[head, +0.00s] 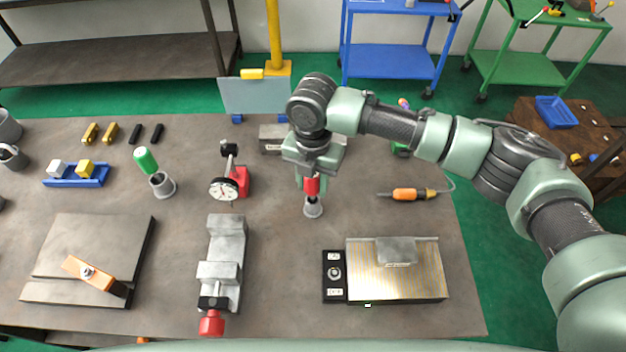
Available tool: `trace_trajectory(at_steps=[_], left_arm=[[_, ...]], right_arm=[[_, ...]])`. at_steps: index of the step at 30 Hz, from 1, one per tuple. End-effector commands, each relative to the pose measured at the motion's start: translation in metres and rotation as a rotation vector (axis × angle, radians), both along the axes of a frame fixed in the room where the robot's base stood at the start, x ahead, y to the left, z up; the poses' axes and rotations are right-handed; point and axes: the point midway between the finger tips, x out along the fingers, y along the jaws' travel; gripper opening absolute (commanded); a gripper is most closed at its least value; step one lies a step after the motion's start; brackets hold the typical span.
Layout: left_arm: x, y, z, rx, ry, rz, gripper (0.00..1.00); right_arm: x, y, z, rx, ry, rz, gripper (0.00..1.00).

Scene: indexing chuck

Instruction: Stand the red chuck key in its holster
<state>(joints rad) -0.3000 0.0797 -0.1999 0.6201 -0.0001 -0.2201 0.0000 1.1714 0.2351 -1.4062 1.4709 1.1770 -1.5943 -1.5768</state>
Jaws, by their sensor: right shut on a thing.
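The red chuck key (312,187) is upright under my right gripper (311,178), which is shut on it. A small grey holster (313,210) stands on the workbench directly below the key. The key's lower end meets the holster's mouth in the picture; I cannot tell how deep it sits or whether it touches the rim. The gripper and wrist hide the top of the key. My left gripper is not in view.
A green-handled tool (146,160) leans in another grey cup (162,187). A dial gauge (226,188) and a grey vise (222,262) stand left of the holster. A magnetic plate (398,283) lies front right, an orange-handled tool (405,194) right. Bare bench surrounds the holster.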

Motion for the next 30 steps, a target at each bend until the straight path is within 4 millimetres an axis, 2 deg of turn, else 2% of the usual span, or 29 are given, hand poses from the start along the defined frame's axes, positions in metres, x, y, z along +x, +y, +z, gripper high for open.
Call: trace_trajectory(at_steps=[2, 3, 5, 17, 30], left_arm=[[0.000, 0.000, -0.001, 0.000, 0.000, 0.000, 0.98], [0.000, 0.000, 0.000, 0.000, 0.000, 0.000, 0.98], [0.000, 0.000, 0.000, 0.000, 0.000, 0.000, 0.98], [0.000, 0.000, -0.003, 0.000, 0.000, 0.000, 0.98], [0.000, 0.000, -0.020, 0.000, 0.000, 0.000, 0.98]], right_arm=[[0.000, 0.000, -0.002, 0.000, 0.000, 0.000, 0.00], [0.000, 0.000, -0.002, 0.001, -0.001, 0.000, 0.42], [0.000, 0.000, -0.001, 0.000, -0.001, 0.000, 0.59], [0.000, 0.000, 0.003, 0.000, -0.001, -0.001, 0.59], [0.000, 0.000, 0.068, 0.002, -0.002, 0.000, 0.59]])
